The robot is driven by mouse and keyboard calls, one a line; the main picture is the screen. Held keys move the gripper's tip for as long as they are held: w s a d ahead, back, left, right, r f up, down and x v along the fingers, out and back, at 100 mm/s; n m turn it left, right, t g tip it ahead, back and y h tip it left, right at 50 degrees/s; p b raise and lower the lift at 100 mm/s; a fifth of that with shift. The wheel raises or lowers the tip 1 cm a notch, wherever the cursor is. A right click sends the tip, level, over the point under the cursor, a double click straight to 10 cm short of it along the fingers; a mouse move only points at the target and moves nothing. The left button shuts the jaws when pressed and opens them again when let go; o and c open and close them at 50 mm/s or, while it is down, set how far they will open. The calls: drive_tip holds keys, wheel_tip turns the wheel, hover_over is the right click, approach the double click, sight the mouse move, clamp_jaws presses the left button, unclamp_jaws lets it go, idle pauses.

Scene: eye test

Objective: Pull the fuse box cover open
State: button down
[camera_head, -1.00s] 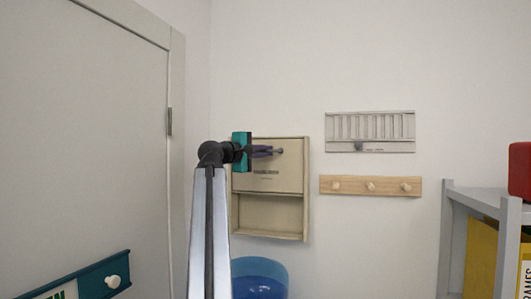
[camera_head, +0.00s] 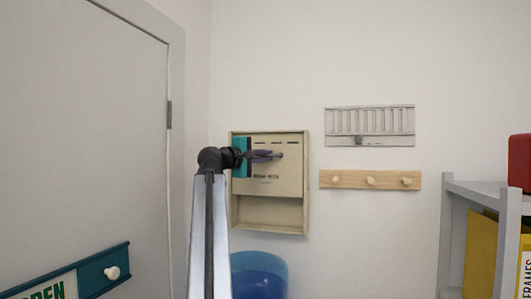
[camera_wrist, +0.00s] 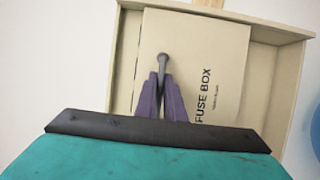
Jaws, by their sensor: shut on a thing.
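The beige fuse box (camera_head: 306,190) hangs on the wall, ahead of my arm. Its flat cover (camera_head: 285,182) bears a dark label and spans the middle of the box. A strip of the box with dark marks shows above it, and an open recess below. In the wrist view the cover (camera_wrist: 222,62) reads "FUSE BOX" sideways, with a gap along its left edge. My gripper (camera_head: 270,155) has purple fingers closed on the grey handle (camera_wrist: 163,57) of the cover. The fingers hide part of the handle.
A blue bin (camera_head: 262,275) stands below the box. A wooden peg rail (camera_head: 354,180) and a grey slatted panel (camera_head: 400,122) are on the wall to the right. A grey shelf (camera_head: 452,235) stands far right, a door (camera_head: 85,120) left.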

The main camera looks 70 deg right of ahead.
sight(272, 190)
wheel_tip(272, 190, down, 13)
drive_tip(key=b, duration=0.5)
drive_tip(key=c, duration=1.9)
unclamp_jaws()
drive_tip(key=shift+r, duration=0.1)
drive_tip(key=shift+o, duration=0.2)
drive_tip(key=shift+a, duration=0.1)
drive_tip(key=b+v, duration=0.4)
drive_tip(key=v, duration=0.9)
drive_tip(key=shift+a, duration=0.3)
